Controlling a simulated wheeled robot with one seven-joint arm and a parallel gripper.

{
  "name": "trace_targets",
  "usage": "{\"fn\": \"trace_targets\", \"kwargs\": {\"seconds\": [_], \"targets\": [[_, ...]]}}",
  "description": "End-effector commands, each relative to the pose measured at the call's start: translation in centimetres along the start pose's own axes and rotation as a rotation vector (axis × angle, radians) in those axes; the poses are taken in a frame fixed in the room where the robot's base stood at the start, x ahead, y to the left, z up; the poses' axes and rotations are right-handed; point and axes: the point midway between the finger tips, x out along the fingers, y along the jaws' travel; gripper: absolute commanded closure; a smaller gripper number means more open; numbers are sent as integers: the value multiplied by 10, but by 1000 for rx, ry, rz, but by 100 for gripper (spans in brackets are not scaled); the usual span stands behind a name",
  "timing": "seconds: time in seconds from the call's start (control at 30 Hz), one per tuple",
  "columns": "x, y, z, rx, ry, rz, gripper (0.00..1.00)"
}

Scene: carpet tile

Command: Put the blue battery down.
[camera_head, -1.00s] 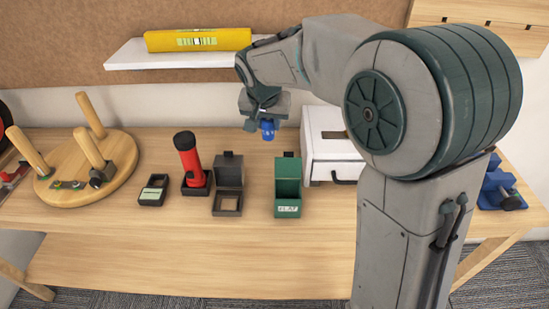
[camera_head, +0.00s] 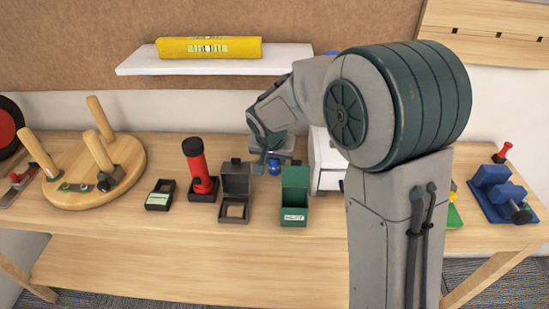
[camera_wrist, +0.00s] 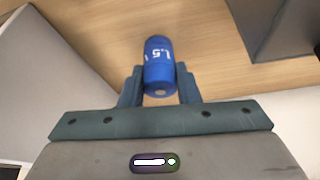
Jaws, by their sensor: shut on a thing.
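The blue battery (camera_wrist: 159,62) is held between the two fingers of my gripper (camera_wrist: 160,88) in the wrist view, with "1.5" printed on its side. In the head view the blue battery (camera_head: 274,166) shows just below my gripper (camera_head: 273,158), behind the green box and beside the white drawer unit. The wooden table top lies beyond the battery in the wrist view. I cannot tell whether the battery touches the table.
An open green box (camera_head: 294,212), a dark open box (camera_head: 234,211), a red flashlight (camera_head: 200,170) in a holder and a small dark tray (camera_head: 160,195) stand nearby. The white drawer unit (camera_head: 327,165) is close on the right. The table's front (camera_head: 180,240) is bare.

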Motion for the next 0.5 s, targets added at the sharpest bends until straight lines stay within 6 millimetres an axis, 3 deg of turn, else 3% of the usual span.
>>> {"fn": "trace_targets", "kwargs": {"seconds": [0.07, 0.1, 0.17, 0.5], "targets": [[3, 0, 1, 0, 1, 0, 100], [3, 0, 1, 0, 1, 0, 68], [2, 0, 1, 0, 0, 0, 51], [0, 0, 0, 0, 0, 0, 49]]}}
